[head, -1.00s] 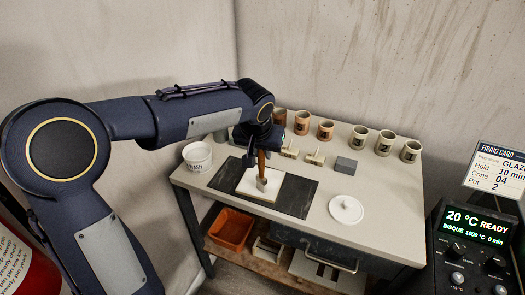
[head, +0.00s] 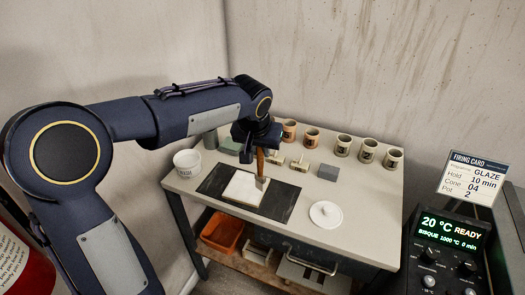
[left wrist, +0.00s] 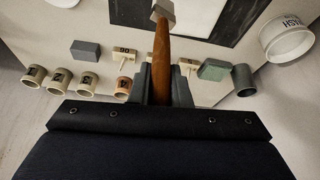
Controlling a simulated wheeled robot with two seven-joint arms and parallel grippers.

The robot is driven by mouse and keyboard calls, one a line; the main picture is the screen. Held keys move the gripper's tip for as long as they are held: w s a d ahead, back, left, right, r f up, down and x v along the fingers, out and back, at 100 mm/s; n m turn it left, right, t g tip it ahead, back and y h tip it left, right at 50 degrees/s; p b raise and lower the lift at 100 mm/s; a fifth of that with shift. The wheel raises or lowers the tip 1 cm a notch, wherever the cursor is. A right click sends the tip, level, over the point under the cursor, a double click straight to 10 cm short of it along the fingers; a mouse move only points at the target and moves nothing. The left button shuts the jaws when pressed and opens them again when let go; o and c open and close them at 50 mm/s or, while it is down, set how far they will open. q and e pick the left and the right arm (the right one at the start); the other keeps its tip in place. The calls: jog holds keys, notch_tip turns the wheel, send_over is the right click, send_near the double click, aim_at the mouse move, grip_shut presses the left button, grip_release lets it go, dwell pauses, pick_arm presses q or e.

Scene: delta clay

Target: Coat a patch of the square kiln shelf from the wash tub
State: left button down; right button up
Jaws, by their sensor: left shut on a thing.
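My left gripper (head: 262,138) is shut on the wooden handle of a brush (head: 260,163), bristles down. The brush also shows in the left wrist view (left wrist: 161,55), between the fingers (left wrist: 160,88). The pale square kiln shelf (head: 240,188) lies on a dark mat (head: 280,205). The brush tip shows at the shelf's right edge; I cannot tell whether it touches. In the left wrist view the tip shows beside the shelf (left wrist: 205,12). The white wash tub (head: 187,160) stands left of the mat, also in the left wrist view (left wrist: 288,42). My right gripper is not in view.
Several numbered pots (head: 343,145) line the table's back edge. A grey block (head: 327,172), small stamp-like pieces (head: 299,164) and a white round lid (head: 326,214) stand to the right. An orange bin (head: 222,233) is below. A kiln controller (head: 448,245) stands at far right.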

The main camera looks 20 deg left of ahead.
pick_arm(q)
jog(key=shift+a+r+p, duration=0.1)
jog(key=shift+r+p, duration=1)
jog(key=shift+r, duration=0.55)
